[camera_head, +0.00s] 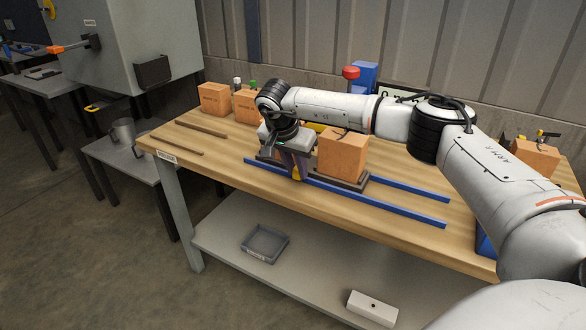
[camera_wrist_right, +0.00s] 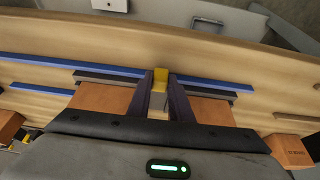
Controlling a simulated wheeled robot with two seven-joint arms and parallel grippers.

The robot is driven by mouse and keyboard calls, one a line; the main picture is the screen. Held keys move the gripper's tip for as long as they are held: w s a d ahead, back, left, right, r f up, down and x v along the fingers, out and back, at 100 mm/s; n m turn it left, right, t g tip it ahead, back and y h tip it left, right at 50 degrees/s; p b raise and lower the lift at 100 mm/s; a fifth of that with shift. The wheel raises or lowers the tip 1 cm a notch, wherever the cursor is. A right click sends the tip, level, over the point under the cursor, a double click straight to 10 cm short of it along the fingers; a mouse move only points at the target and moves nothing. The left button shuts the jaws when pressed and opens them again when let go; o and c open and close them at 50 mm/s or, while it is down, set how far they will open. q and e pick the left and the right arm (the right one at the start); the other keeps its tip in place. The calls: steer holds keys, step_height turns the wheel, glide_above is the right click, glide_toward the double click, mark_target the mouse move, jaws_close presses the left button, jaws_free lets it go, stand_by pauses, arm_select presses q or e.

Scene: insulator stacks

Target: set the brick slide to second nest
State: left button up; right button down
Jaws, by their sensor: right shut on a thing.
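A dark slide (camera_head: 349,182) lies on two blue rails (camera_head: 400,212) along the table. An orange brick (camera_head: 342,150) stands on it, right of my right gripper (camera_head: 296,172). In the right wrist view my right gripper (camera_wrist_right: 160,90) points down, its two fingers shut on a yellow handle (camera_wrist_right: 160,79) of the slide. Orange blocks show on both sides of the fingers there: one at left (camera_wrist_right: 104,97), one at right (camera_wrist_right: 207,107). The second is hidden behind my gripper in the head view. I cannot tell the nests apart. My left gripper is out of view.
The wooden table (camera_head: 225,150) has two thin brown strips (camera_head: 202,129) at its left end. Orange boxes (camera_head: 214,99) stand at the back left, another box (camera_head: 535,157) at the far right. A red button (camera_head: 351,72) stands behind my right arm. The rails' right ends are clear.

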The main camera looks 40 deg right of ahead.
steer(key=shift+w+a+r, duration=0.1)
steer(key=shift+w+r, duration=0.1)
steer(key=c, duration=1.6)
jaws_free()
steer(key=shift+w+f, duration=0.1)
steer(key=v, duration=1)
